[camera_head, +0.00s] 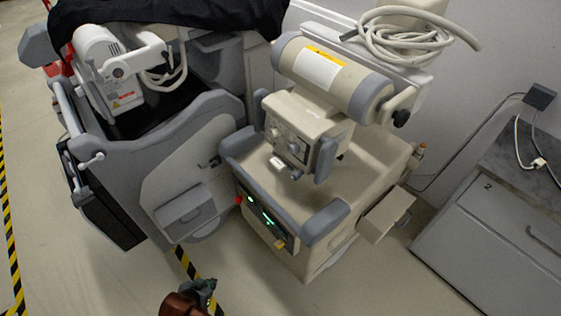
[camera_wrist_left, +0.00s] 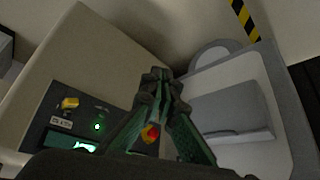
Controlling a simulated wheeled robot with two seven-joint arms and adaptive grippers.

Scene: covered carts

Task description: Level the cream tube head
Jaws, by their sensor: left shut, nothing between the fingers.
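The cream tube head (camera_head: 312,85) is a cream cylinder with grey end bands and a white and yellow label. It sits on top of the cream cart (camera_head: 375,165). Its long axis slopes down to the right in the head view. A cream box with dials (camera_head: 297,127) hangs below it, over the cart's top. I cannot tell its exact tilt. My left gripper (camera_head: 212,284) is at the bottom of the head view, low in front of the cart and apart from the tube head. In the left wrist view its fingers (camera_wrist_left: 160,74) meet, empty. My right gripper is out of view.
A grey cart (camera_head: 185,130) under a black cover (camera_head: 180,14) stands at left, with a white tube unit (camera_head: 99,50). The cream cart's panel (camera_wrist_left: 85,115) and a red knob (camera_wrist_left: 151,133) are close to the left gripper. A grey cabinet (camera_head: 490,240) stands at right.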

